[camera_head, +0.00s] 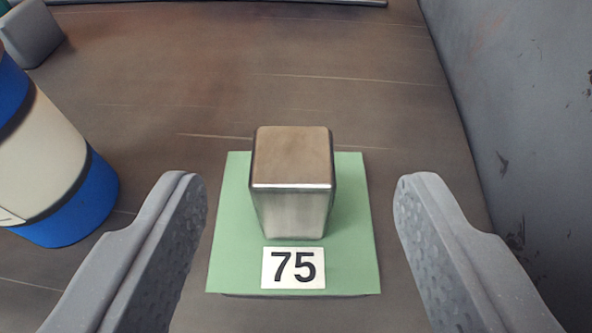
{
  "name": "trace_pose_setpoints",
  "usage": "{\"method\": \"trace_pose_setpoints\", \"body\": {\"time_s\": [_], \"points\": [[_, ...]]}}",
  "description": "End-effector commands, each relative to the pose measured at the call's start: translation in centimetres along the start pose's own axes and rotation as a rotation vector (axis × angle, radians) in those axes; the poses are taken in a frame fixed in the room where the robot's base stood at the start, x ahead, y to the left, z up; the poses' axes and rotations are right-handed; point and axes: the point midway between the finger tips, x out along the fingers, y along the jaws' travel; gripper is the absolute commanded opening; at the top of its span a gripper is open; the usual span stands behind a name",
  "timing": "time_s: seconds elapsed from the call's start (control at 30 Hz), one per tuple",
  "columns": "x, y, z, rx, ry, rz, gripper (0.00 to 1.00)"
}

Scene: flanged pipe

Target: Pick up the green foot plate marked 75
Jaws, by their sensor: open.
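The green foot plate (230,255) lies flat on the brown floor in the middle of the camera view. A white label (293,268) with a black 75 is on its near edge. A metal block (291,185) with rounded edges stands up from the middle of the plate. My gripper (300,185) is open. Its two grey fingers show on either side of the plate and block, with clear gaps to both. Nothing is between the fingertips that they touch.
A blue and cream cylinder (45,150) stands at the left, close to my left finger in the picture. A grey wall (530,110) rises along the right. A grey block (32,32) is at the top left. The floor beyond the plate is clear.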

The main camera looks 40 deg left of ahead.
Motion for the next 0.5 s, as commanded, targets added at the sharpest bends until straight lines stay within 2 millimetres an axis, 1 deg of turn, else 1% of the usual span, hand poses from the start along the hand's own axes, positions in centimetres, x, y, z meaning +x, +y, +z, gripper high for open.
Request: {"method": "trace_pose_setpoints", "body": {"time_s": [0.17,0.4,0.5], "points": [[1.6,-0.1,0.3,-0.001,0.002,0.000,0.55],[4.5,-0.2,0.7,0.000,-0.001,-0.001,0.55],[5.0,-0.2,0.6,0.000,0.000,0.000,0.55]]}}
